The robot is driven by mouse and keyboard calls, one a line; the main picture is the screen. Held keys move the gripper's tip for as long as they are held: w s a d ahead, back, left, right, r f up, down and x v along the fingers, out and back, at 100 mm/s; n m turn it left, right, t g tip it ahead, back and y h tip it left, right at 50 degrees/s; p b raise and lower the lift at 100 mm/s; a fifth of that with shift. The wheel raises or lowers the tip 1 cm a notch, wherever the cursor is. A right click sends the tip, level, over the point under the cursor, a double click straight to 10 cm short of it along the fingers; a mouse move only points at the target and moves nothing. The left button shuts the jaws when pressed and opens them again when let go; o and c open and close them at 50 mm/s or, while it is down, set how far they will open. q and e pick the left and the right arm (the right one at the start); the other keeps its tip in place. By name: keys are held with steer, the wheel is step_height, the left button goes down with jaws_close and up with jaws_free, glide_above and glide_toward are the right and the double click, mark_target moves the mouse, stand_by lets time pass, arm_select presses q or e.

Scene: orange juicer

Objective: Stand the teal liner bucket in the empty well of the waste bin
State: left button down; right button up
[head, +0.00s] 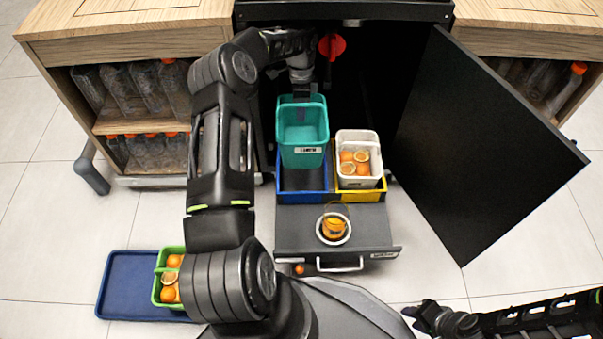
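The bucket hangs over the far part of the blue well (303,197) of the pulled-out waste bin. The dark inside of that well shows in front of the bucket, and the bucket's base hides the rest. The yellow well (360,196) beside it holds a white bucket (359,182) with orange halves. My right gripper (415,314) is low at the right, away from the bin; its fingers are too small to read.
A glass of juice (334,222) stands on a saucer on the grey bin front (290,238). An open black door (480,150) is at the right. A red object (331,46) hangs in the cabinet. A green basket (157,290) of oranges stands on a blue tray (120,285).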

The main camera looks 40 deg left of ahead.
mark_target(301, 132)
arm_select(q)
steer(key=shift+f+b, duration=0.95)
steer(key=shift+f, duration=1.5)
step_height(301, 132, down, 4)
steer(key=shift+f+b, duration=0.15)
steer(key=shift+b, duration=0.8)
steer(key=shift+f, duration=0.35)
steer(key=shift+f+b, duration=0.55)
steer(key=shift+f, duration=0.05)
